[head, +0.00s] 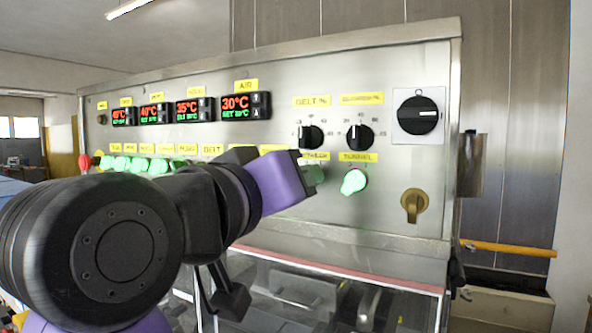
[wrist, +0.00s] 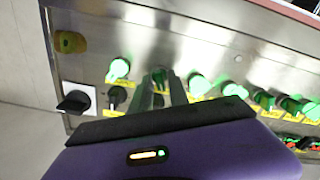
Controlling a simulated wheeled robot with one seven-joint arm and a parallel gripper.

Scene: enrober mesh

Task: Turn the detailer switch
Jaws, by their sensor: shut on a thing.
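The detailer switch (head: 315,175) is a green knob on the steel panel, under a yellow label partly covered by my gripper. My gripper (head: 303,174) reaches it from the left, and its purple body hides part of the panel. In the wrist view my gripper (wrist: 165,82) has its two narrow fingers close together around the switch (wrist: 158,75), shut on it. The knob looks darker there than the lit green knobs beside it. Its exact angle is hard to tell.
The tunnel switch (head: 353,182), lit green and tilted, is close on the right. Black dials (head: 359,137) sit above. A row of lit green switches (head: 140,164) is to the left. A brass key-like handle (head: 414,205) and a large black rotary switch (head: 418,115) are at the right.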

